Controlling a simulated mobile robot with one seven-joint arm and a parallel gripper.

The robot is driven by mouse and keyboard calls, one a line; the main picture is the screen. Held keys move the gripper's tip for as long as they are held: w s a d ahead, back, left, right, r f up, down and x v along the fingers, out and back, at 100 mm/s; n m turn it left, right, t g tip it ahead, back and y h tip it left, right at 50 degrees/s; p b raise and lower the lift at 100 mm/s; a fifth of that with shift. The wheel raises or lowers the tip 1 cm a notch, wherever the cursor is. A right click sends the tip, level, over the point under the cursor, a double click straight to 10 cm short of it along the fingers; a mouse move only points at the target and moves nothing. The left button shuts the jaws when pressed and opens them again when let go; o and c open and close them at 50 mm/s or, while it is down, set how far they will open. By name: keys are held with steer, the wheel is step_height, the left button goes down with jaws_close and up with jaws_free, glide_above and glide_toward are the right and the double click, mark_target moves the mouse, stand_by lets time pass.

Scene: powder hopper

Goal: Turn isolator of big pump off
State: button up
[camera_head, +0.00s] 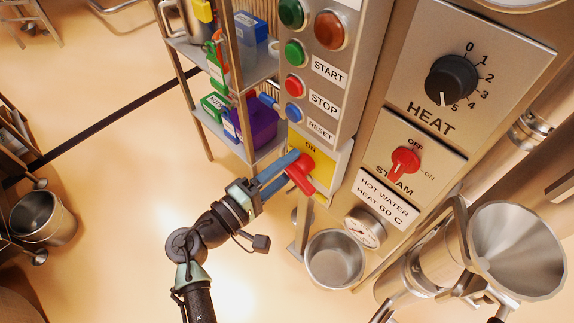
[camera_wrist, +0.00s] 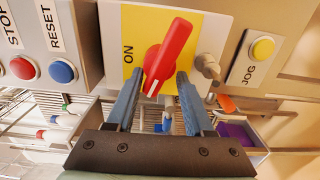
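The isolator is a red rotary handle (camera_head: 306,163) on a yellow plate marked ON, low on the grey control panel. In the wrist view the red handle (camera_wrist: 172,48) is tilted, its white-marked lower end towards my gripper. My gripper (camera_head: 294,163) is at the handle, with its blue fingers reaching in from the lower left. In the wrist view my gripper (camera_wrist: 160,75) has its fingers apart, one each side of the handle's lower end. Some gap shows on the right; contact on the left is unclear. No pump label is readable.
Above the plate are START, STOP and RESET buttons (camera_head: 293,113). A red STEAM knob (camera_head: 404,161) and black HEAT knob (camera_head: 451,80) are right. A shelf (camera_head: 257,68) with boxes stands left. A JOG button (camera_wrist: 262,48) and small metal knob (camera_wrist: 208,66) sit beside the plate.

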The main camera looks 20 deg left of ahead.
steer(key=shift+s+a, duration=0.1)
steer(key=v, duration=1.2)
steer(key=shift+s, duration=0.35)
